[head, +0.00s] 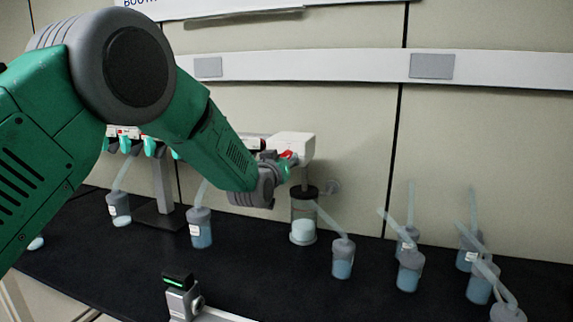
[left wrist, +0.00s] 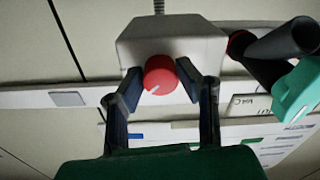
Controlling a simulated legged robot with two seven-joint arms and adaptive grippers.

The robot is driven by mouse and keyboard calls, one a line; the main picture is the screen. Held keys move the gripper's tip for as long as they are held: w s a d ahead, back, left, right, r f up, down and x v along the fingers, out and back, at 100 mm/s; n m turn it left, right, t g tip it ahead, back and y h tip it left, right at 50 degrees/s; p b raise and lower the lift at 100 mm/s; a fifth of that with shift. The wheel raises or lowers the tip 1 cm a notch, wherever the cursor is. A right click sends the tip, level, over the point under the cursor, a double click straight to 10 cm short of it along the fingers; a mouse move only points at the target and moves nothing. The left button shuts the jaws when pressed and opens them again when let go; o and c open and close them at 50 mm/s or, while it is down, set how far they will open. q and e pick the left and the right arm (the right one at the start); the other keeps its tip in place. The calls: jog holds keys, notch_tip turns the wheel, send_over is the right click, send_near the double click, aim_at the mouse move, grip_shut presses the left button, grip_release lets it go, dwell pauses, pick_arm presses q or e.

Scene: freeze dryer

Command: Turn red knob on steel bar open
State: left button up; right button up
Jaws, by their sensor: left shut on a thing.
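The red knob (head: 287,155) sits on the front of a pale box-shaped housing (head: 294,144), largely hidden by my left gripper in the head view. In the left wrist view the round red knob (left wrist: 160,76) shows clearly, with a white mark pointing to its lower left. The housing (left wrist: 170,38) is behind it. My left gripper (left wrist: 161,84) has one finger on each side of the knob and is shut on it. In the head view my left gripper (head: 278,172) reaches in from the left. My right gripper is not in view.
A clear cylinder (head: 303,222) with pale contents stands below the housing. Several flasks with tubes, such as one (head: 343,258), stand on the black bench (head: 290,285). A small device with a green light (head: 181,295) is in front.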

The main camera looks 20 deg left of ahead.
pick_arm(q)
jog(key=shift+f+m+b, duration=0.2)
jog(key=shift+m+b, duration=1.4)
jog(key=shift+m, duration=2.6)
grip_shut()
grip_release()
jog(key=o, duration=1.1)
jog(key=shift+r, duration=0.1)
